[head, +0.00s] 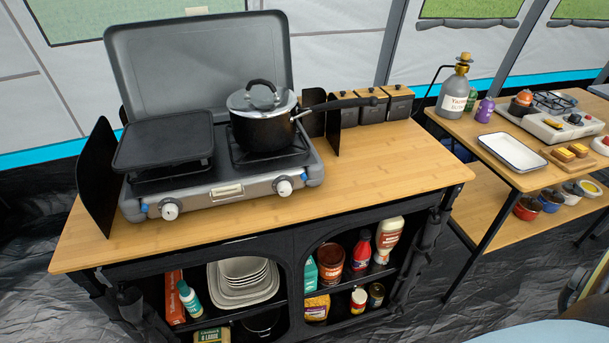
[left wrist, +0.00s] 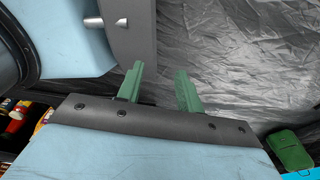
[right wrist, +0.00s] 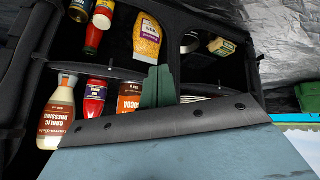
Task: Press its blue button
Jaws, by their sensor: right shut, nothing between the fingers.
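A grey two-burner camping stove (head: 225,191) with its lid up stands on the wooden counter in the head view. Its front has two white knobs and a pale central plate. A small blue button (head: 144,207) shows by the left knob (head: 170,211), and a second blue button (head: 304,177) shows by the right knob (head: 284,188). My left gripper (left wrist: 160,85) is open and empty over dark floor sheeting in the left wrist view. My right gripper (right wrist: 157,86) is shut and empty, in front of the shelves in the right wrist view. Neither gripper shows in the head view.
A black griddle (head: 163,140) and a lidded black pot (head: 263,130) sit on the stove; the pot's handle points right. Black side panels (head: 97,178) flank it. Bare counter (head: 390,155) lies right. Shelves below hold bottles and bowls (head: 242,281). Another table (head: 478,137) stands right.

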